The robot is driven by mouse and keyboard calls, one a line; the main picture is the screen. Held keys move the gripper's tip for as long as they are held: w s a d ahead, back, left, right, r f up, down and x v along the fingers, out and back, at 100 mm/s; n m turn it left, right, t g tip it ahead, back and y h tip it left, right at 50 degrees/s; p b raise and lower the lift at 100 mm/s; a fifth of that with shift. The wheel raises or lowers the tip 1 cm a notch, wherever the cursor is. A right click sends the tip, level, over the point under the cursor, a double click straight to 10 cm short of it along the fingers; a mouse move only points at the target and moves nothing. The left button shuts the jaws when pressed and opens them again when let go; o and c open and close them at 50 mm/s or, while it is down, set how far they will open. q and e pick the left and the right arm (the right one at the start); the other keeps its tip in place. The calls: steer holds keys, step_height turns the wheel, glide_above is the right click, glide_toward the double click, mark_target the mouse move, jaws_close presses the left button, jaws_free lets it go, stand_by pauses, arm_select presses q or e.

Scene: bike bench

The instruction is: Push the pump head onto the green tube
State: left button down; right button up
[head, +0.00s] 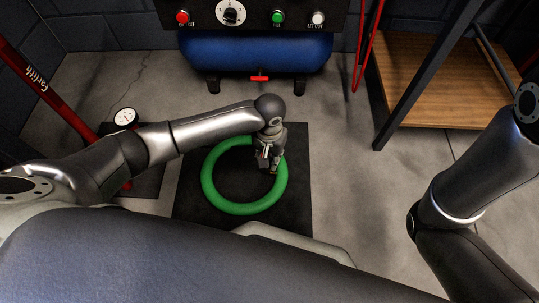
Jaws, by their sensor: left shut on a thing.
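The green tube (214,191) is a ring lying on a black mat (297,145) on the floor. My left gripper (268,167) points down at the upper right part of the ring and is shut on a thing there. What it holds is mostly hidden by the gripper; it looks like the pump head, but I cannot tell whether it touches the tube. A red pump (36,79) with a round white gauge (125,116) stands at the left. My right arm is at the right edge, and its gripper is out of view.
A blue compressor tank (255,52) with a control panel (256,14) stands behind the mat. A red hose (369,45) hangs beside it. A wooden shelf (430,80) with dark metal legs is at the right. Bare floor lies between mat and shelf.

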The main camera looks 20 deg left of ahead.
arm_select(q)
steer(key=shift+f, duration=1.3)
steer(key=c, duration=1.1)
jaws_free()
steer(key=shift+r, duration=0.1)
step_height(320, 180, up, 12)
steer(key=shift+f, duration=0.1)
